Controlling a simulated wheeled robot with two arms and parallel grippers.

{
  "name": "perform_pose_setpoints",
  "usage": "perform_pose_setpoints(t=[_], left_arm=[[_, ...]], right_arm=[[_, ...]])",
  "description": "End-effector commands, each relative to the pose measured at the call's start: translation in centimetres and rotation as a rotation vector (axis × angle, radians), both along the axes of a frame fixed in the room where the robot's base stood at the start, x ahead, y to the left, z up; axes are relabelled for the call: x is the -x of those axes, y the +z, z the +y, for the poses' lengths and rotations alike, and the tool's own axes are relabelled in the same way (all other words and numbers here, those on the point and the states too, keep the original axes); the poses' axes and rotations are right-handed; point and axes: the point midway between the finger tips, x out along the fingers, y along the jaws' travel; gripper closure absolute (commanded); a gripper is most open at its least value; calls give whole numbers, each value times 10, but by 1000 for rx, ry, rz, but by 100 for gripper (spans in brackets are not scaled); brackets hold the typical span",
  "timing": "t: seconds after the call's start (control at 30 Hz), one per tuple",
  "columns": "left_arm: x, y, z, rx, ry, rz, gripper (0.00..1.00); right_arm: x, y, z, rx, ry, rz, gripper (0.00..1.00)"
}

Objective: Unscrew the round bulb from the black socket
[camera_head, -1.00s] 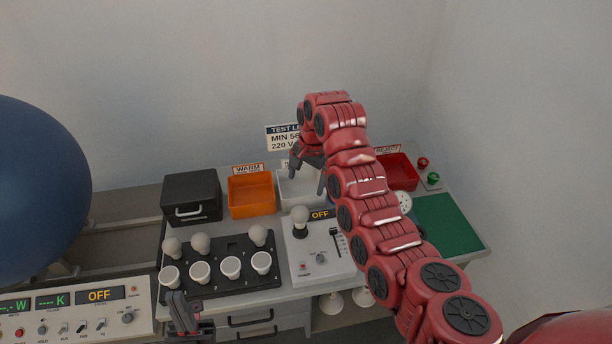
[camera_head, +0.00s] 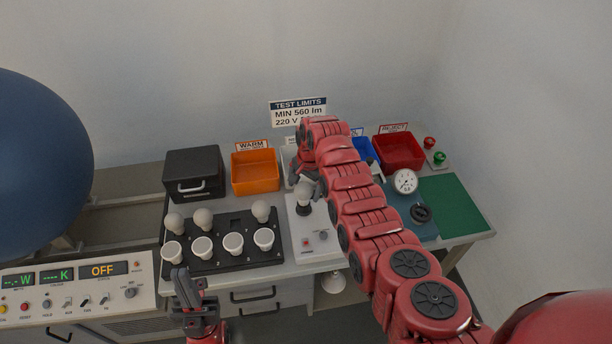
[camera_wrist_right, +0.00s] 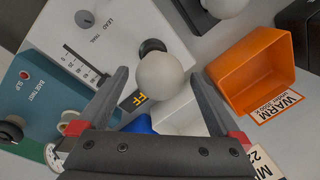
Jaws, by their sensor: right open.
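The round white bulb (camera_head: 305,190) stands upright in the black socket (camera_head: 303,209) on the white tester panel. In the right wrist view the bulb (camera_wrist_right: 164,78) shows large, with the dark socket (camera_wrist_right: 152,47) just beyond it. My right gripper (camera_head: 306,183) is open at the bulb, partly hidden behind my own arm. In the wrist view the right gripper's fingers (camera_wrist_right: 160,76) lie on either side of the bulb, with a gap showing on both sides. My left gripper (camera_head: 181,277) hangs in front of the bench at the lower left, away from the bulb; its jaw opening is unclear.
A black tray (camera_head: 233,229) with several bulbs and white cups stands left of the panel. Behind are a black box (camera_head: 194,174), an orange WARM bin (camera_head: 255,172), a blue bin (camera_head: 363,148) and a red bin (camera_head: 399,152). A green mat (camera_head: 452,206) lies clear at right.

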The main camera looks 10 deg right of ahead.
Motion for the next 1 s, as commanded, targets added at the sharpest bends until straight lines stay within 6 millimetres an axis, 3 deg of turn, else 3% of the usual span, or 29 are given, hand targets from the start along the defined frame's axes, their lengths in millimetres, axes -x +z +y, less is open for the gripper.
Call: perform_pose_setpoints(t=[0.3,0.73,1.0], left_arm=[[0,1,0,0,0,0,100],[0,1,0,0,0,0,100],[0,1,0,0,0,0,100]], right_arm=[[-2,-18,1,1,-1,-1,0],[-2,-23,2,0,-2,-3,0],[-2,-23,2,0,-2,-1,49]])
